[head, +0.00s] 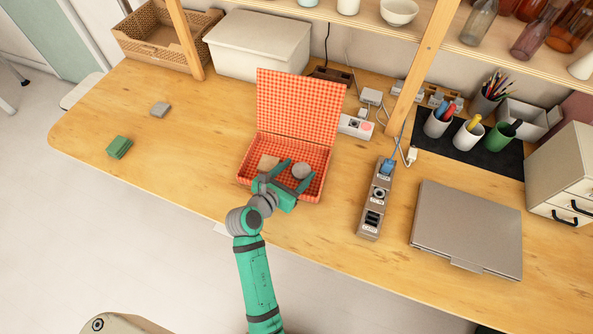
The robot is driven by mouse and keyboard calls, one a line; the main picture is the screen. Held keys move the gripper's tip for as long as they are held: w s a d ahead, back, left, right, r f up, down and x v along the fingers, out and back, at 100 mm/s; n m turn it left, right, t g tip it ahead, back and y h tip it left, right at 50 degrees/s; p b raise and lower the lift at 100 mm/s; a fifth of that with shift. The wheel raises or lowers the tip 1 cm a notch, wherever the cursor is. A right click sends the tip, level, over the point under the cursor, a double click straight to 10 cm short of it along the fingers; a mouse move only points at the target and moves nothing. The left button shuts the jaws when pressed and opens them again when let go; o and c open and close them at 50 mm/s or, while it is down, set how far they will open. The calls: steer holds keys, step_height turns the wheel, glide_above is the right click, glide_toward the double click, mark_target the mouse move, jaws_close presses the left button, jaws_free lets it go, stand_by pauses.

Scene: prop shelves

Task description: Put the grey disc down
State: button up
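The grey disc (301,170) is small and round and shows over the inside of an open red checkered case (322,158), toward its right side. My gripper (300,168) reaches into the case from the front, its two green fingers spread wide, one on each side of the disc. I cannot tell whether the fingertips touch the disc or stand slightly apart from it, or whether the disc rests on the case floor. A tan block (268,162) lies in the left part of the case, beside the left finger.
A green block (119,147) and a grey block (160,109) lie on the wooden table (190,160) at left. A power strip (376,198) and a laptop (468,229) are to the right. The case's raised lid (298,105) stands behind. The table left of the case is mostly clear.

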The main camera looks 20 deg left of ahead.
steer(key=shift+s+d+f, duration=0.15)
steer(key=shift+f, duration=0.2)
steer(key=shift+s+r, duration=0.2)
steer(key=shift+r, duration=0.15)
steer(key=v, duration=1.1)
steer(key=shift+s+a+r, duration=0.2)
steer(key=shift+s+r, duration=0.05)
steer(key=shift+r, duration=0.1)
steer(key=shift+w, duration=0.1)
